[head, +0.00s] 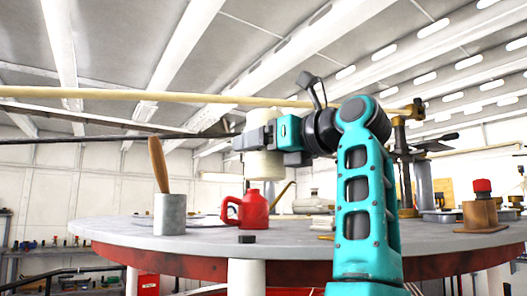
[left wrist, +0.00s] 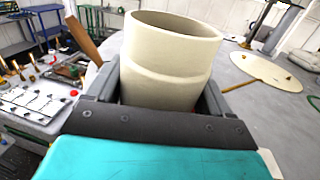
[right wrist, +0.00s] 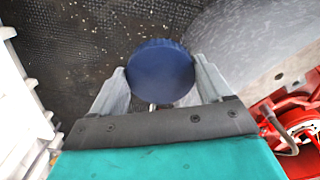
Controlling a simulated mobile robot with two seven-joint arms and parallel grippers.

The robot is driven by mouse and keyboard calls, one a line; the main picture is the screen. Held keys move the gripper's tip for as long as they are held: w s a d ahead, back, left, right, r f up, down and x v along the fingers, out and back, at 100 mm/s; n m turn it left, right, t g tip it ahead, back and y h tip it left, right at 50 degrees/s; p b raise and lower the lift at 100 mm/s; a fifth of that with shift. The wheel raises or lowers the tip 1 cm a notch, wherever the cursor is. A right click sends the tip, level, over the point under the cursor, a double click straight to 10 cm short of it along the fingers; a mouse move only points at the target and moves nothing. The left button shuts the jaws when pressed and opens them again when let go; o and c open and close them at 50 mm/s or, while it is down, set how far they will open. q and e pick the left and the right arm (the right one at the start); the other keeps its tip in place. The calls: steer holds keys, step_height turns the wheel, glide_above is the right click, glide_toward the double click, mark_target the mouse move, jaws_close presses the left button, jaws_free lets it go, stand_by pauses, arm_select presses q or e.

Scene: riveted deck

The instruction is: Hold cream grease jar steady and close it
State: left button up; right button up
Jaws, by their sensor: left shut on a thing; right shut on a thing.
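The cream grease jar (head: 264,165) is upright in the head view, raised above the round table. My left gripper (head: 262,137) is shut around its side. In the left wrist view the jar (left wrist: 172,60) stands between the fingers with its mouth open and no lid on it. In the right wrist view my right gripper (right wrist: 158,82) is shut on a dark blue round lid (right wrist: 160,70), apart from the jar. The right gripper and lid do not show in the head view.
The round grey table (head: 200,238) carries a red oil can (head: 253,210), a grey cup (head: 168,214) with a wooden handle in it, and a brown block (head: 480,216) with a red knob. In the right wrist view, dark floor (right wrist: 85,40) lies beyond the lid.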

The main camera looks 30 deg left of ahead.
arm_select(q)
steer(key=o, duration=0.7)
steer(key=c, duration=1.1)
